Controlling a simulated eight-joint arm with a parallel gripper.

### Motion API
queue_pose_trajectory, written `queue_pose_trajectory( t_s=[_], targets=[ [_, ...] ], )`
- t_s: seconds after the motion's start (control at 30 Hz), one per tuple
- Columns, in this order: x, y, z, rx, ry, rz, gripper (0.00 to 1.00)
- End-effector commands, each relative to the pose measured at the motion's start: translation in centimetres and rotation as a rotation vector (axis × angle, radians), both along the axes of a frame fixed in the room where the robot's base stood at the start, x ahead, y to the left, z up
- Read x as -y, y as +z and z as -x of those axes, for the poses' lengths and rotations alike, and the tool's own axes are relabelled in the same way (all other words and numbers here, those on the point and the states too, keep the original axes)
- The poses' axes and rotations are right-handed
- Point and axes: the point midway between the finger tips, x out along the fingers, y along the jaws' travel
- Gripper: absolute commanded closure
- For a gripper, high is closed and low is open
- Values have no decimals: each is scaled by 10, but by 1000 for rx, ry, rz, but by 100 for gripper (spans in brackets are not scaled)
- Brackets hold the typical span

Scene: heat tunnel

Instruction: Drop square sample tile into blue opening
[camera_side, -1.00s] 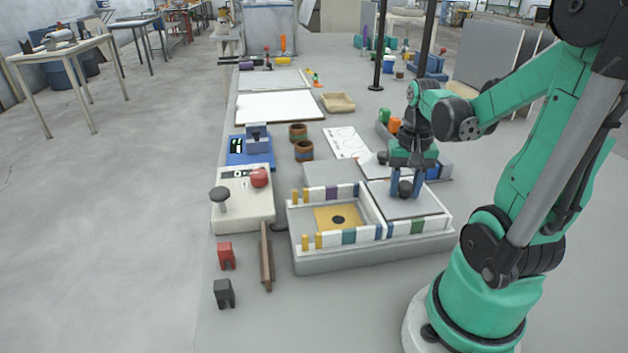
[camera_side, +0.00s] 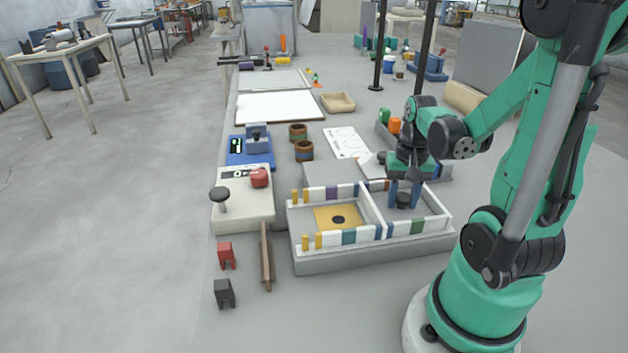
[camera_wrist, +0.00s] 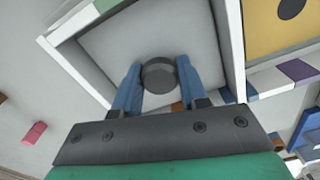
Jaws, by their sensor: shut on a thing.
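My gripper (camera_side: 404,193) is low over the right compartment of a white-walled box (camera_side: 375,256). Its blue fingers are shut on a dark round knob (camera_wrist: 158,76). A grey square surface (camera_wrist: 205,40) lies under the knob, inside the white walls; I cannot tell whether it is the sample tile or fixed to the knob. A yellow square (camera_side: 325,212) with a dark round centre lies in the left compartment; it also shows in the wrist view (camera_wrist: 258,30). The box walls carry blue, green and purple bands. I cannot make out a blue opening for certain.
Left of the box are a white control panel (camera_side: 243,200) with a red knob, a brown bar (camera_side: 266,262), a red block (camera_side: 226,254) and a black block (camera_side: 224,293). Two round pots (camera_side: 303,151) stand behind. The bench front left of my base is clear.

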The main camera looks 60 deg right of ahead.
Motion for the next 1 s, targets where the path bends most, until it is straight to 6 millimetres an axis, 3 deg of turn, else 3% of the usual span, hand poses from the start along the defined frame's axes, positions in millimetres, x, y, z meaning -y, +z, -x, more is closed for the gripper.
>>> queue_pose_trajectory(
  t_s=[0.03, 0.13, 0.57, 1.0],
  targets=[
    [0, 0, 0, 0, 0, 0, 54],
    [0, 0, 0, 0, 0, 0, 26],
    [0, 5, 0, 0, 0, 0, 26],
    [0, 49, 0, 0, 0, 0, 26]
  ],
)
